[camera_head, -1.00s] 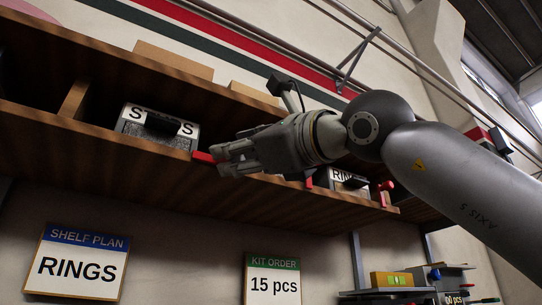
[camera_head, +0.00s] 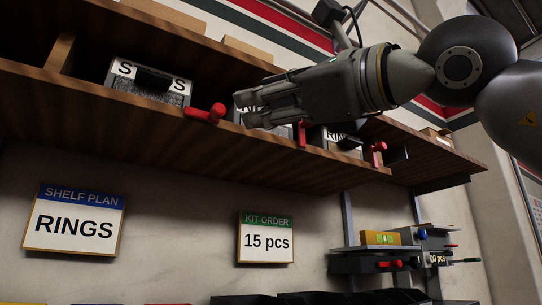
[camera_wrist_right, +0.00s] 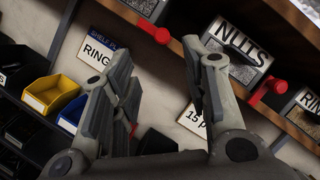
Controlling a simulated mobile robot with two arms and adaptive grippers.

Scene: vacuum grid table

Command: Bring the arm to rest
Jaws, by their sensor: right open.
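My right gripper (camera_head: 246,108) reaches in from the right in the head view, in front of the wooden shelf (camera_head: 230,155). In the right wrist view my right gripper (camera_wrist_right: 165,85) has its fingers apart, with nothing between them. Behind the fingers in that view are a NUTS bin (camera_wrist_right: 230,50), the RINGS sign (camera_wrist_right: 97,45) and part of the 15 pcs sign (camera_wrist_right: 193,120). In the head view my gripper partly covers the bin in the middle of the shelf. My left gripper is not in view.
A bin (camera_head: 148,82) with a partly hidden label and a RINGS bin (camera_head: 335,138) stand on the shelf. Red handles (camera_head: 205,113) stick out past its front edge. Below are a RINGS sign (camera_head: 73,222), a kit order sign (camera_head: 266,238) and a yellow level (camera_head: 380,238). Yellow (camera_wrist_right: 50,92) and blue (camera_wrist_right: 72,114) bins sit lower.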

